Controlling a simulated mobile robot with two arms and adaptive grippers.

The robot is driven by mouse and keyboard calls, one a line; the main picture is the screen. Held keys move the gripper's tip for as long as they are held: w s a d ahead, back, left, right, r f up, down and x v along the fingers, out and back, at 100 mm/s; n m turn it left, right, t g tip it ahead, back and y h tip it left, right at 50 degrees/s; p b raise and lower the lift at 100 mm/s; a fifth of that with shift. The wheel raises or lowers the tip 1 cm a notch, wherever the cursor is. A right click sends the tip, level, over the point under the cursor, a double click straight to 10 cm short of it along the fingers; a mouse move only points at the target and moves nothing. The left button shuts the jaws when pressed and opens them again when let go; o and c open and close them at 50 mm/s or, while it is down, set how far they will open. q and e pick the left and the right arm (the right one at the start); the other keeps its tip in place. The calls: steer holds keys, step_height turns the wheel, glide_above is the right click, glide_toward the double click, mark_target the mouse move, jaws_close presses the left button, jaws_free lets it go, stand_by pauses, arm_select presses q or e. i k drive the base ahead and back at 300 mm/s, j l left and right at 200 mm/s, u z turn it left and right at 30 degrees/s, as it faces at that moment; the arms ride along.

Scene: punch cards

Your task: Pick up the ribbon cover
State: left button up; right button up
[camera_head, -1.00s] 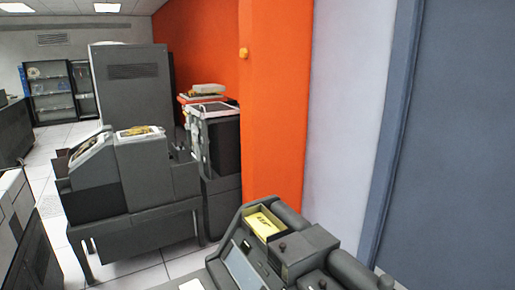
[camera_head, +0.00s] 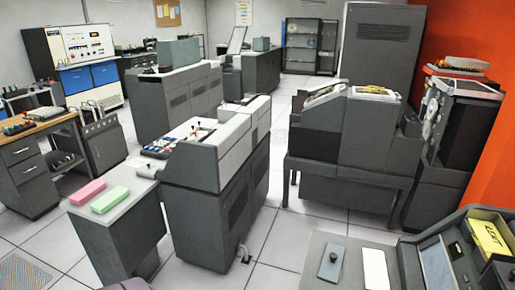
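I cannot pick out the ribbon cover for certain in this view. A grey card machine (camera_head: 465,262) stands at the lower right, cut off by the picture edge. A yellow card stack (camera_head: 489,237) with dark lettering lies in a tray at its top. On its grey desk surface (camera_head: 310,268) lie a small dark plate with a round knob (camera_head: 333,262) and a white flat card-like piece (camera_head: 375,268). Neither of my grippers is in view.
A grey table at left holds pink (camera_head: 87,192) and green (camera_head: 110,200) blocks beside a grey console (camera_head: 215,165). Another grey machine (camera_head: 345,130) stands behind the desk. A wooden-topped desk (camera_head: 35,125) is far left. White tiled floor (camera_head: 290,225) lies open between the machines.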

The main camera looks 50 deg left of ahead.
mark_target(146, 170)
steer(key=k+j+u, duration=0.15)
steer(key=k+u, duration=0.25)
steer(key=k, duration=0.25)
steer(key=j+u, duration=0.25)
steer(key=u, duration=0.15)
steer(key=i+j+u, duration=0.1)
steer(key=j+u, duration=0.15)
steer(key=u, duration=0.15)
steer(key=i+j+u, duration=0.1)
steer(key=u, duration=0.3)
steer(key=i+j+u, duration=0.15)
steer(key=u, duration=0.25)
steer(key=i+j, duration=0.3)
steer(key=i+l+z, duration=0.25)
steer(key=i, duration=0.5)
steer(key=i+z, duration=0.25)
steer(key=i, duration=0.45)
